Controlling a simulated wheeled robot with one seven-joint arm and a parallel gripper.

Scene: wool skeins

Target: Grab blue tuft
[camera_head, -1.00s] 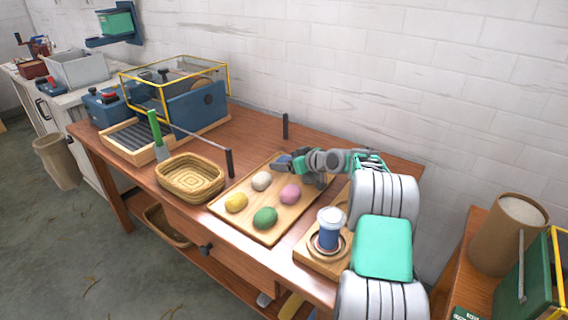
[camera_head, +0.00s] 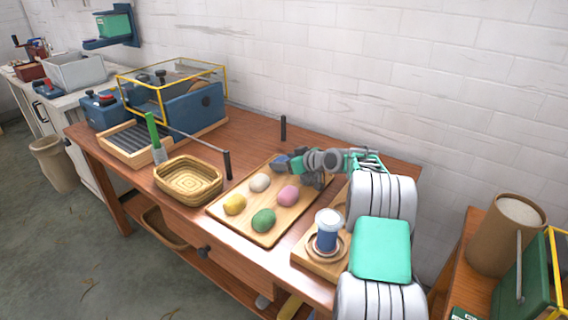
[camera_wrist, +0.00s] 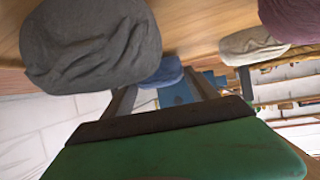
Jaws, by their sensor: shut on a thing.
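The blue tuft (camera_head: 280,162) is at the tip of my gripper (camera_head: 290,163), at the back of the wooden tray (camera_head: 226,210). In the wrist view the blue tuft (camera_wrist: 164,72) sits between the far ends of my gripper's fingers (camera_wrist: 163,88), which are shut on it. Whether it touches the tray is unclear. A grey tuft (camera_wrist: 90,45) looms close beside the fingers in the wrist view. In the head view it is mostly hidden below my gripper.
White (camera_head: 260,182), pink (camera_head: 288,195), yellow (camera_head: 235,204) and green (camera_head: 263,220) tufts lie on the tray. A woven basket (camera_head: 188,182) stands left of it. A blue-and-white cup (camera_head: 328,230) stands at the right. A short black post (camera_head: 283,128) stands behind.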

